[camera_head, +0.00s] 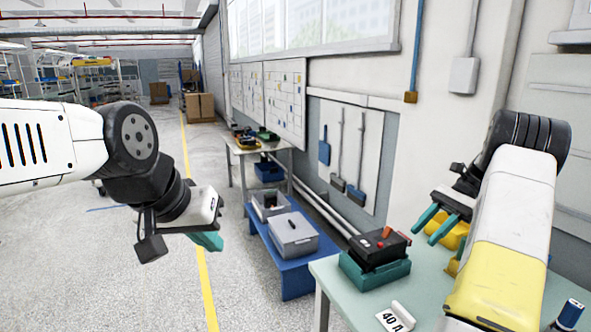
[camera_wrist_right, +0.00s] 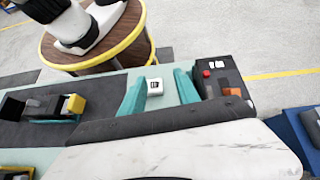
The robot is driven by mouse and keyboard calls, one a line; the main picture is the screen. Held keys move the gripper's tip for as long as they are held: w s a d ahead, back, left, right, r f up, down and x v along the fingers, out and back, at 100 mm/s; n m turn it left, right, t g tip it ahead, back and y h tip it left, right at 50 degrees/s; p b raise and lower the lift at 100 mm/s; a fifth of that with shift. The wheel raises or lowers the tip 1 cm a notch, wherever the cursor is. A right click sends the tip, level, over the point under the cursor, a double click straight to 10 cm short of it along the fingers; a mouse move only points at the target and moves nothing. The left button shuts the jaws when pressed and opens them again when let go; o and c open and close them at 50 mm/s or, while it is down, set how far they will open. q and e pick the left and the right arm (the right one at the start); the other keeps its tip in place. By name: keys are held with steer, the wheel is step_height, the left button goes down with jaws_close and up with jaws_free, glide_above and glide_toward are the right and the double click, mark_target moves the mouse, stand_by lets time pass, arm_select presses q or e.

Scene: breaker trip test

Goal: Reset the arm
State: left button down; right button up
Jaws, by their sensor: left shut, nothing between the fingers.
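A black breaker box (camera_head: 378,248) with a red button and an orange lever sits on a teal base (camera_head: 373,277) at the table's near-left corner. The box also shows in the right wrist view (camera_wrist_right: 223,88), to the right of the fingers. A white tag (camera_head: 395,317) marked 40 lies on the table in front of it. My right gripper (camera_head: 433,226) is open and empty above the table, right of the box; its teal fingers (camera_wrist_right: 160,82) stand apart in the wrist view. My left gripper (camera_head: 208,240) is shut and empty, out over the floor at left.
The pale green table (camera_head: 337,285) carries yellow items (camera_head: 455,236) behind my right gripper and a dark blue item (camera_head: 570,313) at right. A blue bench (camera_head: 293,270) with grey bins stands beyond. A wall is behind the table. The floor at left is open.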

steer(key=s+a+r+n+t+h, duration=0.45)
steer(key=s+a+r+n, duration=0.2)
steer(key=a+r, duration=0.45)
steer(key=s+a+n+t+h, duration=0.3)
steer(key=s+a+n+t, duration=0.3)
steer(key=s, duration=0.6)
steer(key=shift+s+a, duration=0.15)
steer(key=shift+a, duration=0.95)
steer(key=shift+f+n, duration=0.1)
steer(key=shift+n, duration=0.15)
